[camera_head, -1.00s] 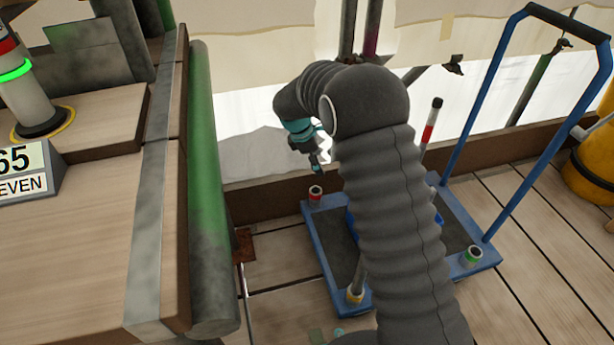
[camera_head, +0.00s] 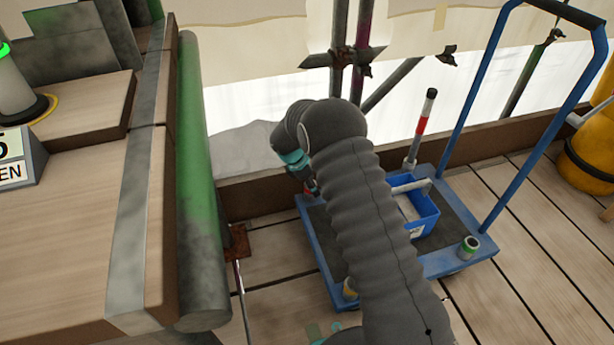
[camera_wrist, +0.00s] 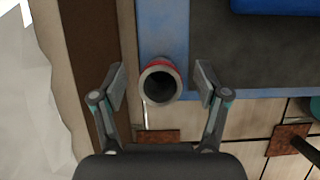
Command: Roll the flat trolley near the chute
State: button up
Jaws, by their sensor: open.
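The flat trolley (camera_head: 455,262) has a blue frame, a dark deck and a tall blue push handle (camera_head: 486,70) at its right end. Short corner sockets stand on it: one with a green ring (camera_head: 469,247), one with a yellow ring (camera_head: 350,288), and one with a red ring (camera_wrist: 160,82). A red-and-white post (camera_head: 421,130) stands at the far corner. My gripper (camera_head: 310,188) is low over the trolley's far left corner. In the wrist view, my open fingers (camera_wrist: 162,84) lie either side of the red-ringed socket; I see gaps, no clear contact. I cannot identify the chute surely.
A blue bucket (camera_head: 425,212) sits on the deck, partly behind my arm. A yellow barrel-like thing (camera_head: 590,165) stands at right. A wooden kerb (camera_head: 262,194) and scaffold poles (camera_head: 340,60) lie behind. A bench with a green pipe (camera_head: 200,220) is left.

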jog(key=shift+x, duration=2.1)
grip_shut()
jog(key=shift+w+d, duration=1.1)
jog(key=shift+d, duration=1.6)
jog(key=shift+w+d, duration=1.1)
jog(key=shift+d, duration=1.55)
jog(key=shift+w+d, duration=1.1)
jog(key=shift+d, duration=1.6)
